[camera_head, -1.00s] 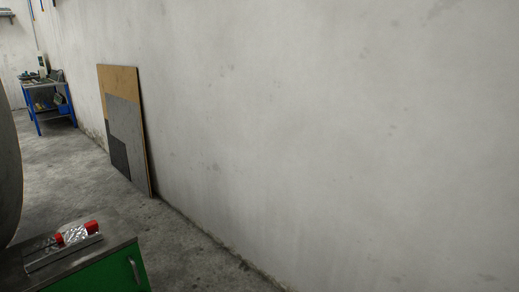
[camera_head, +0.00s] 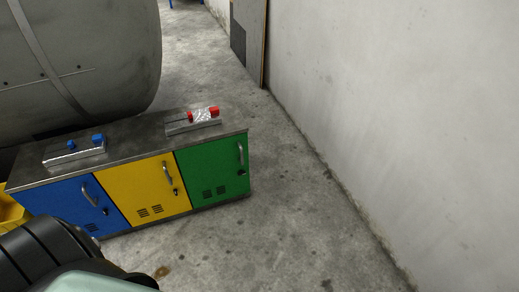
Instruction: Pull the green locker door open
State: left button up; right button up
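The green locker door (camera_head: 212,172) is the rightmost of three doors on a low metal cabinet (camera_head: 137,137). It looks shut. Its silver upright handle (camera_head: 241,154) is near the door's right edge, with a dark lock below it and vent slots low on the panel. A dark and pale green part of my own arm fills the lower left corner, well apart from the green door. Neither gripper's fingers show.
A yellow door (camera_head: 143,188) and a blue door (camera_head: 72,205) sit left of the green one. Fixtures with red (camera_head: 203,114) and blue (camera_head: 72,147) parts lie on top. A large grey cylinder (camera_head: 75,60) stands behind. Floor (camera_head: 290,210) is clear toward the right wall.

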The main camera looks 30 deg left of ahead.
aim_at(209, 170)
jog(key=u, duration=1.3)
